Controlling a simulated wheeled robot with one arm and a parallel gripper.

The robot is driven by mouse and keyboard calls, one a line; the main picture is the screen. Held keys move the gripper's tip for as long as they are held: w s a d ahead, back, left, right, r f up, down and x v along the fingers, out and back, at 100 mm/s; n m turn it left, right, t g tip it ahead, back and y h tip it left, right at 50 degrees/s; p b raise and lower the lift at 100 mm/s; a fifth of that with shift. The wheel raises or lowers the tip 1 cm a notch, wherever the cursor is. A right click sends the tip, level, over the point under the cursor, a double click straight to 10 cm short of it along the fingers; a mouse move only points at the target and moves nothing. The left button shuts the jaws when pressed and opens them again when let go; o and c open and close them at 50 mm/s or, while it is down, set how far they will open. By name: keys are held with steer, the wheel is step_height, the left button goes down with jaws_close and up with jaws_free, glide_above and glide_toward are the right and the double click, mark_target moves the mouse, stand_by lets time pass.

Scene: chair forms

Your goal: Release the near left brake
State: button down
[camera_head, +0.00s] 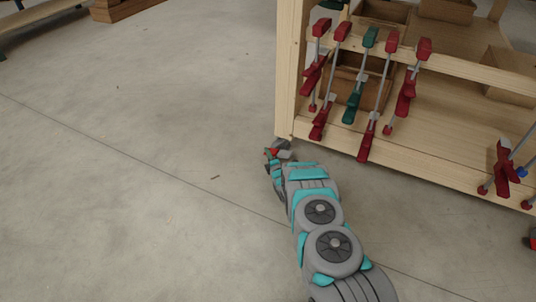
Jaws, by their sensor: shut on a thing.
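A wooden bench on casters (286,80) stands at the upper right. At the foot of its near left leg, a small red part, the near left brake (270,153), shows beside a grey caster (281,145). My gripper (272,155) reaches this spot from below, low over the floor, and is shut on the brake. The fingertips are small here, and my gripper and arm hide part of the caster, so the brake lever's exact angle cannot be told.
Several red clamps (404,92) and a green clamp (353,97) hang on the bench's front rails, above and right of my gripper. Another caster (533,238) shows at the right edge. The concrete floor (130,170) to the left is clear.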

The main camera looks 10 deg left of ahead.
stand_by(0.4)
steer(key=shift+d+r+m+t+y+p, duration=0.1)
steer(key=shift+r+m+t+y+p, duration=0.2)
steer(key=shift+m+t, duration=0.4)
steer(key=shift+d+r+m+t+y+p, duration=0.15)
steer(key=shift+r+m+t+y, duration=0.25)
steer(key=shift+m+t, duration=0.3)
steer(key=shift+r+m+t, duration=0.4)
steer(key=shift+m, duration=0.3)
steer(key=c, duration=0.9)
jaws_free()
